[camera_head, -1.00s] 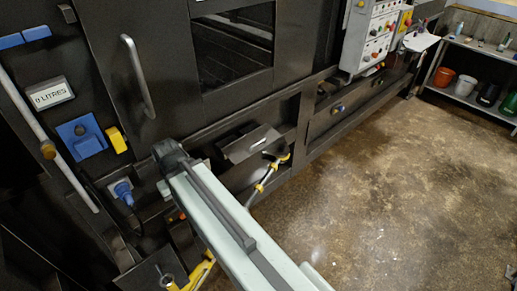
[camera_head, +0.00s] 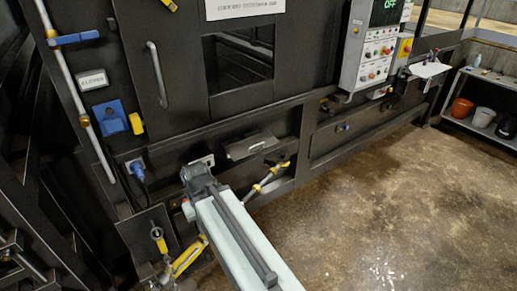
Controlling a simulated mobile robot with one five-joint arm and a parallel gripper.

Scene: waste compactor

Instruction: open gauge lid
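A small dark hinged flap (camera_head: 250,145) sits low on the black machine front, below the dark window; it looks closed, and I cannot tell for sure that it is the gauge lid. A blue box (camera_head: 110,117) with a yellow tab (camera_head: 136,123) is fixed on the left, below a white label. My pale arm reaches in from the bottom, and its dark end with my gripper (camera_head: 196,178) is left of and below the flap, apart from it in the picture. The fingers are not clear, and nothing held shows.
A grey control box (camera_head: 372,45) hangs at upper right. A tall door handle (camera_head: 157,75) is at upper left. Yellow-handled pipework (camera_head: 188,256) stands low beside my arm. A shelf with buckets (camera_head: 482,117) is far right. The brown floor (camera_head: 370,215) is open.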

